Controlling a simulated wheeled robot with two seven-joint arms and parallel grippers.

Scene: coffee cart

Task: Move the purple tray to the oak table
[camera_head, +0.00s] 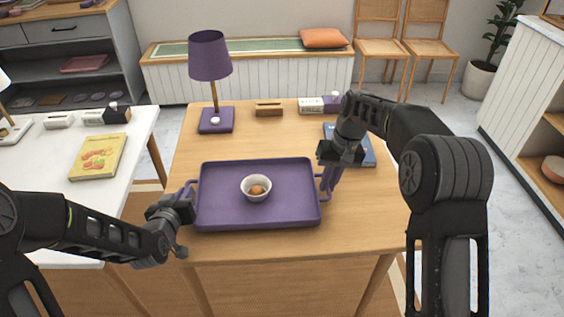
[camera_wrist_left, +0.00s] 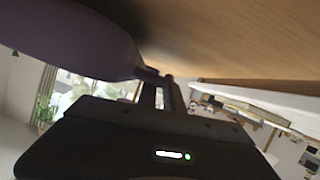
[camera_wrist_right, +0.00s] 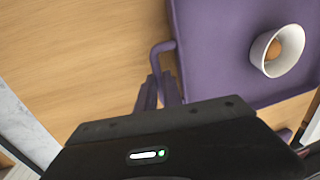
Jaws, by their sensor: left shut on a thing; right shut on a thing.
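The purple tray (camera_head: 290,205) is at the front of the oak table (camera_head: 370,215), over its top; I cannot tell whether it touches the wood. A white bowl (camera_head: 256,188) with a small brown item in it sits on the tray. My left gripper (camera_head: 188,200) is shut on the tray's left handle. My right gripper (camera_head: 328,172) is shut on the right handle, which also shows in the right wrist view (camera_wrist_right: 160,55). In the left wrist view the tray's dark underside (camera_wrist_left: 70,40) fills the upper left, and the fingertips are partly hidden.
A purple lamp (camera_head: 210,60) stands at the table's back left. A wooden block (camera_head: 269,109), a white box (camera_head: 311,104) and a blue book (camera_head: 368,160) lie behind the tray. A white table (camera_head: 50,180) with a yellow book (camera_head: 98,157) stands at left.

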